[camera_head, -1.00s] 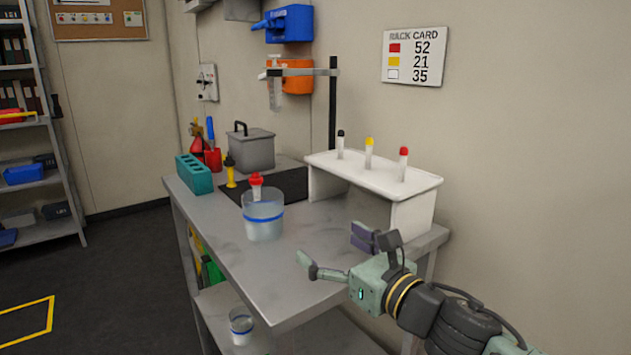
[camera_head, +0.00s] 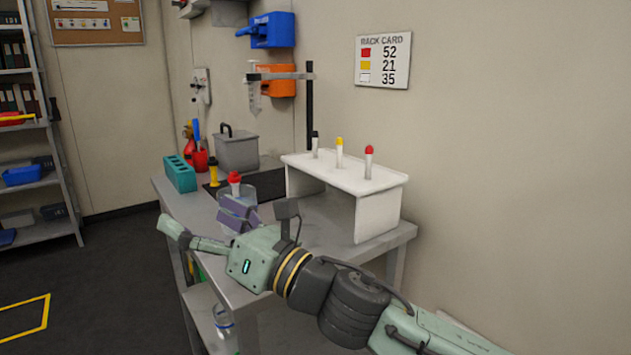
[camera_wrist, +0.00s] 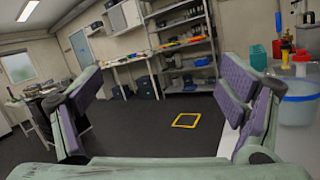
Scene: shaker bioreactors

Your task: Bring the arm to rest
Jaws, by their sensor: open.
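My gripper (camera_head: 203,228) is open and empty, held above the front part of the grey table (camera_head: 277,227). In the head view it reaches to the left, in front of the clear beaker (camera_head: 222,192), and hides much of it. In the wrist view the two purple-padded fingers of my gripper (camera_wrist: 166,90) are wide apart, with only the room and floor between them.
A white rack (camera_head: 378,212) with black, yellow and red capped tubes stands at the right. A teal block (camera_head: 180,174), a grey lidded box (camera_head: 237,152) and a clamp stand (camera_head: 310,110) are behind. A shelf (camera_wrist: 187,57) stands across the open floor.

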